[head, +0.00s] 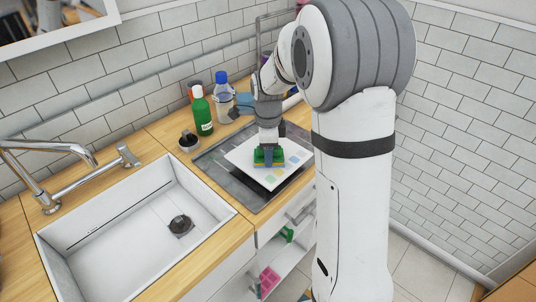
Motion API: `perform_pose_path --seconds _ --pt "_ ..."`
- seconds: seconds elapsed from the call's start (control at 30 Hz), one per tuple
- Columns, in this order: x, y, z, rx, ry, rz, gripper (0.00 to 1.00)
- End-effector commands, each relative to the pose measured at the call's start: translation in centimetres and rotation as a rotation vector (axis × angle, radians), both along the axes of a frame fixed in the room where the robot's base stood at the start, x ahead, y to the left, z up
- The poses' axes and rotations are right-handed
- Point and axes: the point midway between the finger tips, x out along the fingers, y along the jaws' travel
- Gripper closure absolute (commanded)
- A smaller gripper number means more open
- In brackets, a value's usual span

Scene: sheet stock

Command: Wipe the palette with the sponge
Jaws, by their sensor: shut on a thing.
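The palette (246,154) is a white, flat square with several pale colour patches, lying on a dark tray on the counter. My gripper (268,148) points down over the middle of the palette. It is shut on the sponge (268,162), which looks green with a yellowish lower edge. The sponge is at the palette's surface and seems to touch it, though the contact line is too small to be sure. My arm hides part of the counter behind, and my column covers the area to the right.
The dark tray (212,165) lies right of the white sink (137,238). A green bottle (202,114), a blue-capped bottle (224,95) and a small dark cup (188,142) stand behind it. A metal faucet (60,165) is at left. An open drawer (285,262) holds coloured items below.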

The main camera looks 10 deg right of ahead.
Motion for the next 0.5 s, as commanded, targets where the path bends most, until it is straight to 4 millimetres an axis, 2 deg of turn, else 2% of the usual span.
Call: perform_pose_path --seconds 0.23,0.5 --pt "2.1 -0.5 0.1 0.000 0.000 -0.001 0.73" --pt "2.6 -0.7 0.0 0.000 0.000 -0.001 0.73"
